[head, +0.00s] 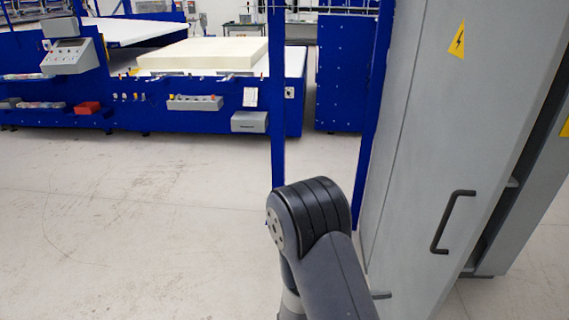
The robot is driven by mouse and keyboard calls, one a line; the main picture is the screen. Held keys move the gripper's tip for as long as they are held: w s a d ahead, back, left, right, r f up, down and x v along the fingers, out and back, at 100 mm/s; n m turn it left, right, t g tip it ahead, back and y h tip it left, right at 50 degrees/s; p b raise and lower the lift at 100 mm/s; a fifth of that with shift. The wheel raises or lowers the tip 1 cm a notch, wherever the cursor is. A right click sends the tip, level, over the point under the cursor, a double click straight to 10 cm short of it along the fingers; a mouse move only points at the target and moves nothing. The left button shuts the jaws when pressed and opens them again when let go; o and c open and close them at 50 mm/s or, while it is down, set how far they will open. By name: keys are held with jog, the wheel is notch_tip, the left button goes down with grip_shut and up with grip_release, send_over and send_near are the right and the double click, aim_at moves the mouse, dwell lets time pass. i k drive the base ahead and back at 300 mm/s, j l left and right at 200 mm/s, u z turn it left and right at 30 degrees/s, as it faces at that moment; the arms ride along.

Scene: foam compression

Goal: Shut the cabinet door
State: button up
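The tall grey cabinet (400,130) stands at the right of the head view. Its door (475,150) carries a dark bar handle (453,222) and a yellow warning sign (457,41). The door stands ajar: a dark gap along its right edge shows the inside and shelf edges (513,182). My arm's dark rounded joint is at the bottom centre, left of the cabinet. My gripper is not in view, so I cannot tell how it stands to the handle.
A blue machine (205,115) bearing a pale foam block (203,54) stands at the back left. A blue frame post (278,110) rises behind my arm, near the cabinet. Open grey floor (130,220) lies to the left.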

aim_at(485, 70)
jog(key=k+l, duration=0.1)
jog(key=l, duration=0.35)
jog(key=k+l+u, duration=0.1)
jog(key=l, duration=0.35)
jog(key=l+u, duration=0.1)
jog(key=l, duration=0.6)
jog(key=k+l+u, duration=0.1)
jog(key=l, duration=0.55)
